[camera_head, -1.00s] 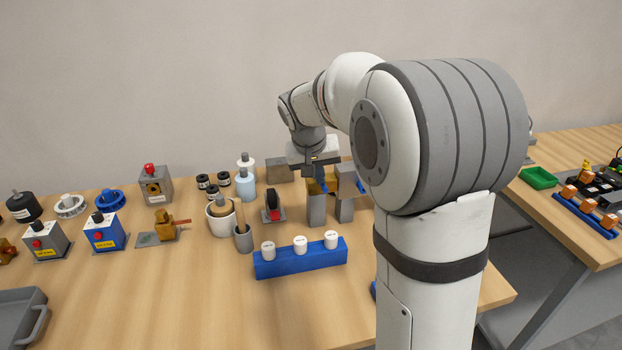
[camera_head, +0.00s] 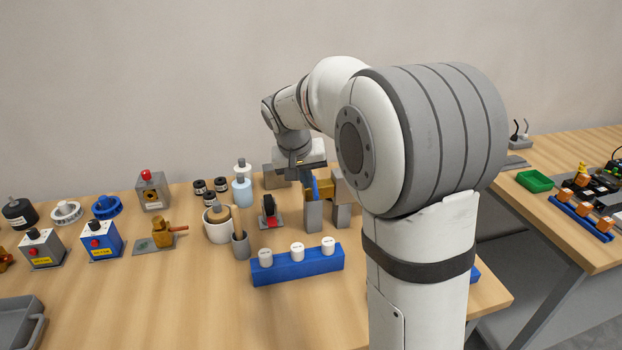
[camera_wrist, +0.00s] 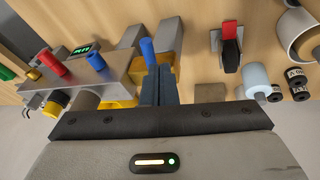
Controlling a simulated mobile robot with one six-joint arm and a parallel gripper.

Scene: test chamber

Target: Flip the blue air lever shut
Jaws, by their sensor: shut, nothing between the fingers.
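A blue lever (camera_wrist: 148,52) stands up just beyond my fingertips in the wrist view, between grey posts with yellow parts beside it. It also shows in the camera_head view (camera_head: 311,187), under my gripper. My gripper (camera_wrist: 157,72) is shut and empty, its dark fingers side by side at the lever; I cannot tell whether they touch it. A second blue handle (camera_wrist: 96,61) and a red handle (camera_wrist: 60,68) stand on a grey block to the left in the wrist view. My arm hides part of this area in the camera_head view.
A red and black rocker part (camera_head: 268,212) stands left of the grey posts (camera_head: 313,215). A pale blue bottle (camera_head: 242,191) is behind it. A blue rack (camera_head: 297,266) with white caps lies in front.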

